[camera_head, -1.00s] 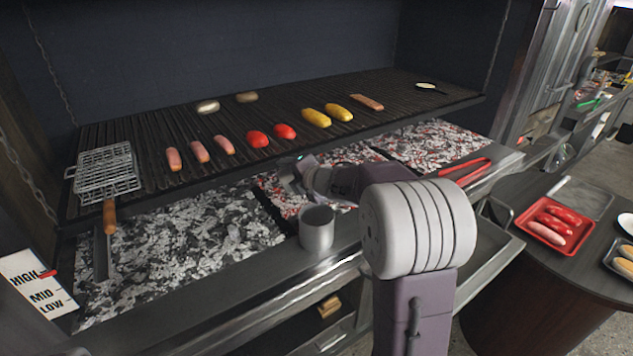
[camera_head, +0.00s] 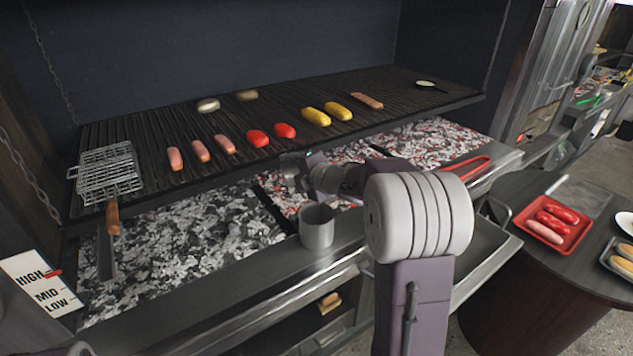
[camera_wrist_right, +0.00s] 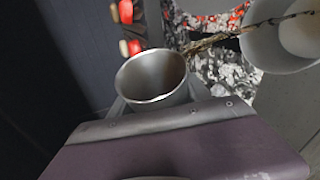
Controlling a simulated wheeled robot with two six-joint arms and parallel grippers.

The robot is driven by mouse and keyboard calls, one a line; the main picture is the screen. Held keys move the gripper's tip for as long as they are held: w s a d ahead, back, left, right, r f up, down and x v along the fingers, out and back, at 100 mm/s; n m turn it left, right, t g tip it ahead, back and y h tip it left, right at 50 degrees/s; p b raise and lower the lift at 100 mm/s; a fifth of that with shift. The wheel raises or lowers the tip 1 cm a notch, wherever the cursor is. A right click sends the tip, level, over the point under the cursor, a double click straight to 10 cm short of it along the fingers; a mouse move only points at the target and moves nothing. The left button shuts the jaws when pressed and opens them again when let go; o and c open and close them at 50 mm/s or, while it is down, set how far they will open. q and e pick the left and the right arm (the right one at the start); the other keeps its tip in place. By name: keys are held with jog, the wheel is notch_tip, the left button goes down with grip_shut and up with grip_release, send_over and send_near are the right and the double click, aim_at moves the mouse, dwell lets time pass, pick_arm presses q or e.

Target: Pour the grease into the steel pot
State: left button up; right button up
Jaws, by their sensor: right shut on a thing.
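The steel pot (camera_head: 317,228), an open grey cylinder, stands upright on the metal ledge in front of the coals. My right gripper (camera_head: 303,172) is just behind and above it, over the coals. In the right wrist view, the gripper (camera_wrist_right: 156,98) is shut on a small metal cup (camera_wrist_right: 140,92), whose open mouth faces the camera. A thin brown stream of grease (camera_wrist_right: 208,42) runs from the cup's rim across to the grey pot (camera_wrist_right: 262,52) at the right. Its exact landing point is unclear. My left gripper is not in view.
Sausages, red and yellow pieces and patties lie on the grill grate (camera_head: 390,85) above. A wire basket (camera_head: 107,175) is at its left. Glowing coals (camera_head: 430,142) lie below. Red tongs (camera_head: 466,166) rest right of my arm. A red tray (camera_head: 549,240) sits on the side table.

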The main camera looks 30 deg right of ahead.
jog(key=shift+d+r+m+t+y+p, duration=0.2)
jog(key=shift+r+m+y+p, duration=0.1)
jog(key=shift+r+m+p, duration=0.15)
jog(key=shift+d+r+m+t+y+p, duration=0.1)
jog(key=shift+r+m+t+y+p, duration=0.15)
jog(key=shift+m, duration=0.3)
dwell(1.0)
jog(key=shift+s+d+r+m+t+y, duration=0.1)
jog(key=shift+d+r+m+t+y, duration=0.2)
jog(key=shift+m, duration=0.3)
jog(key=shift+r, duration=0.1)
